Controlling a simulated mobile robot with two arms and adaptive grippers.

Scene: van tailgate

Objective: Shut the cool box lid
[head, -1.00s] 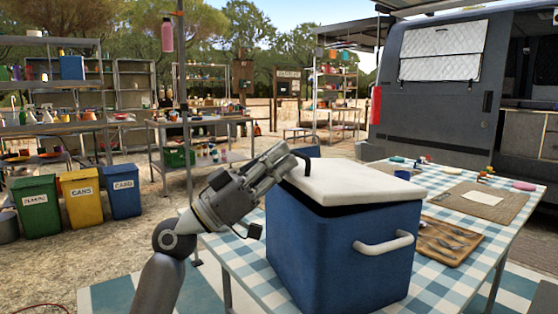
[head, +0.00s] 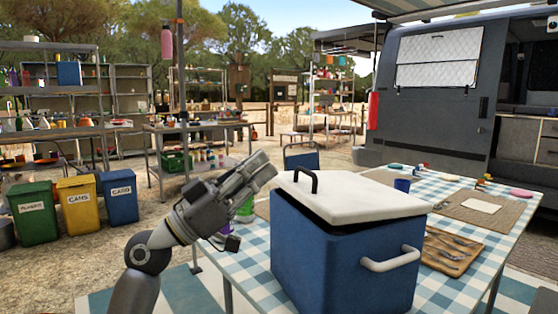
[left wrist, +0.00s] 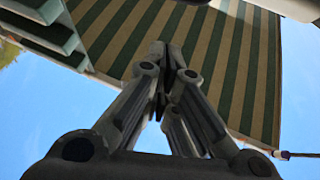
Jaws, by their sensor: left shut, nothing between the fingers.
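The blue cool box (head: 340,268) stands on the checked table. Its white lid (head: 365,200) lies over the top, slightly tilted, with a dark gap between lid and box along the near edges. My left gripper (head: 266,167) is shut and empty, just left of the lid's left corner and apart from the handle in the picture. Its closed fingers (left wrist: 168,62) also show in the left wrist view, pointing up towards a striped awning. My right gripper is out of view.
The checked table (head: 480,240) also holds a wooden cutlery tray (head: 445,258), a blue cup (head: 402,185) and placemats right of and behind the box. A chair (head: 300,156) stands behind the table. Bins (head: 78,200) and shelves stand to the left.

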